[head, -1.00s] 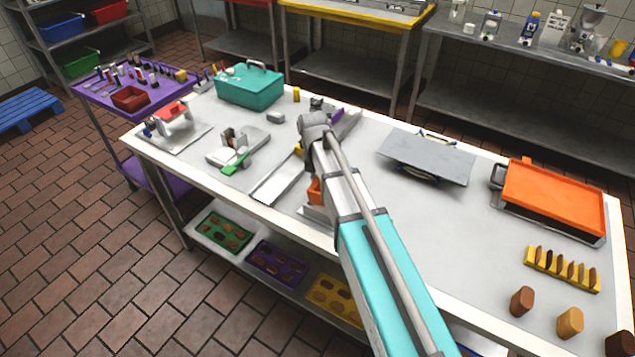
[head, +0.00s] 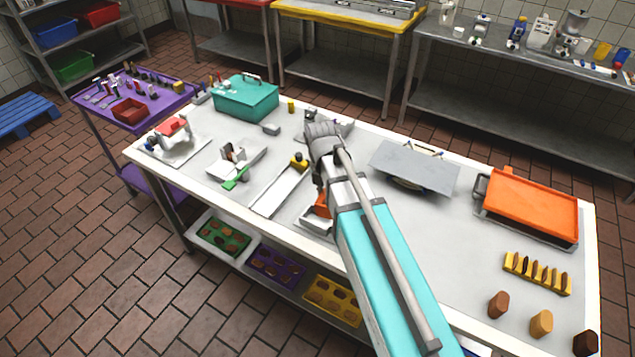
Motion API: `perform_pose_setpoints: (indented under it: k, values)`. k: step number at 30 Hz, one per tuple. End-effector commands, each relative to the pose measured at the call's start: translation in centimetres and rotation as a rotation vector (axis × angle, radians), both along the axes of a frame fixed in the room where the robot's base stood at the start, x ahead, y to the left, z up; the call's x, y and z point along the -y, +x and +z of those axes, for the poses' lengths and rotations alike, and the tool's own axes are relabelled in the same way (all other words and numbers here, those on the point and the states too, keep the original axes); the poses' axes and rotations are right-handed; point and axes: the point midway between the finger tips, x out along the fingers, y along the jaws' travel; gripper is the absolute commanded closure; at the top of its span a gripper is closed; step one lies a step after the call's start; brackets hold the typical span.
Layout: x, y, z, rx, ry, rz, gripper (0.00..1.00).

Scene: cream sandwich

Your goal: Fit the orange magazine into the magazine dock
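An orange part (head: 322,206), which looks like the orange magazine, shows beside my arm near the front edge of the white table. It sits at or just above a pale grey-white base (head: 316,224), which may be the magazine dock. My arm covers much of both, so I cannot tell whether the part is seated in the base. My gripper (head: 320,184) points down just above the orange part. Its fingers are dark, small and partly hidden. I cannot tell whether they are open or shut, or touch the part.
Left of my gripper lies a long white channel (head: 277,192) with a yellow-topped block (head: 299,161). A teal box (head: 245,97) stands behind. The table's middle right is clear.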

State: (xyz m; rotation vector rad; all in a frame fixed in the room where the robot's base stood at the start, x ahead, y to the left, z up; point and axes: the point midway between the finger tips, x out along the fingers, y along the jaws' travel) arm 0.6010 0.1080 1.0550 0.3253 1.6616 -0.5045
Motion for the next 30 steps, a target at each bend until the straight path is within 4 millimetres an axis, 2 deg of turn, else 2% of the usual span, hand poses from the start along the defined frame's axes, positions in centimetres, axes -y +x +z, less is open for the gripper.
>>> perform_pose_setpoints:
  k: [1,3,10,16,30]
  values:
    - [0.5,-1.4,0.8,0.0,0.0,0.0,1.0]
    - [0.9,-2.4,1.3,0.0,0.0,0.0,1.0]
    - [1.8,-4.5,2.2,0.0,0.0,0.0,1.0]
    - [2.1,-5.1,2.4,0.0,0.0,0.0,1.0]
    - [2.1,-5.1,2.4,0.0,0.0,0.0,1.0]
